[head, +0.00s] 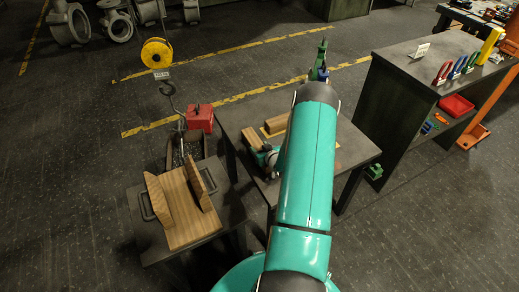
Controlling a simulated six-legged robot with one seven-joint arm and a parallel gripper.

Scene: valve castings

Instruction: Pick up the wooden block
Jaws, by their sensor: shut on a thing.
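A small wooden block (251,137) is at the left part of the dark workbench (233,112). My gripper (262,152) shows partly at the near end of this block, left of my teal arm, and is shut on it. My arm hides much of the gripper, and I cannot tell whether the block is clear of the bench top. A second wooden piece (276,124) lies just behind, beside yellow marking on the bench.
At left, a low stand (150,247) bears wooden boards (181,205). A hanging hook with a yellow top (157,53) and a red box (200,117) stand behind it. A dark shelf unit (400,115) with tools is at right. Grey castings (117,25) lie at the back left.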

